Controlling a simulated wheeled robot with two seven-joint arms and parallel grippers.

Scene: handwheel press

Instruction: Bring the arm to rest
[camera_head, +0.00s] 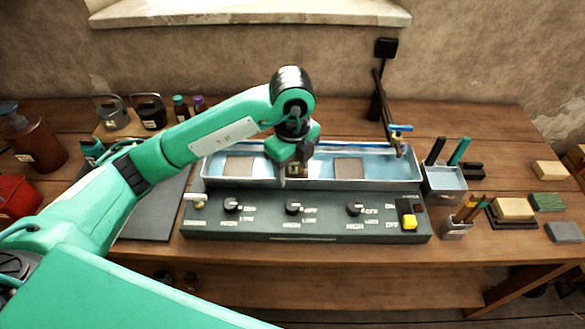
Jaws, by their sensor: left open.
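My left arm comes in from the left and reaches over the bench. My left gripper (293,168) points down above the middle of a long metal tray (412,182) with a pale blue inside. Its jaws are open, and I see nothing held between them. The gripper hides part of the tray's middle. A dark control panel (330,226) with several black knobs sits in front of the tray, just below the gripper in the picture. My right gripper is not in view.
A tap on a dark post (377,95) stands behind the tray's right end. Holders with tools (444,182), sponges and blocks (514,208) lie at right. Small bottles (181,108), two kettle-like pots (150,112) and a brown jug (35,140) stand at back left. A dark mat (155,215) lies left of the panel.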

